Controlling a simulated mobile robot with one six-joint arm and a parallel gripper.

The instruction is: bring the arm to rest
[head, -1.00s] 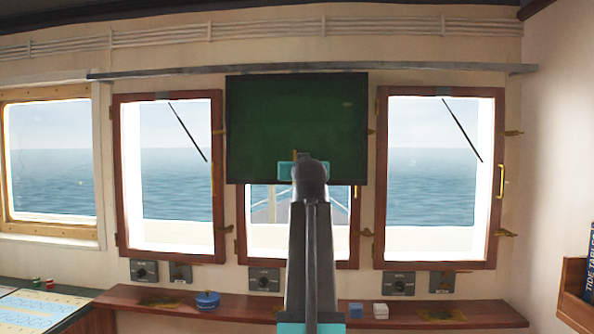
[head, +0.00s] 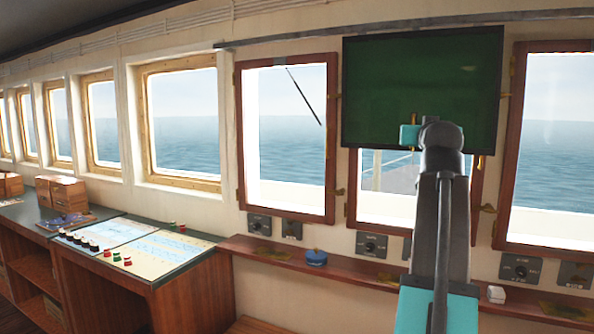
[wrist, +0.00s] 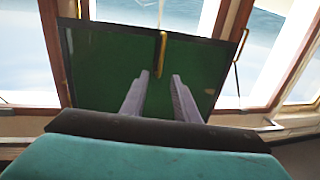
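My arm (head: 440,215) reaches up in front of the green panel (head: 470,80) that hangs before the middle window. The teal wrist part shows at the arm's top in the head view, and the fingers are hidden there. In the wrist view my gripper (wrist: 160,75) is open, its two pale fingers apart with nothing between them. They point at the green panel (wrist: 100,75). A yellow handle (wrist: 162,50) shows in line just past the fingertips; I cannot tell how far beyond.
A wooden ledge (head: 340,272) runs below the windows, with a blue round pot (head: 316,258) and a small white box (head: 496,294) on it. At left is a chart table (head: 150,240) with small red, green and dark pieces. Wooden boxes (head: 68,194) stand further left.

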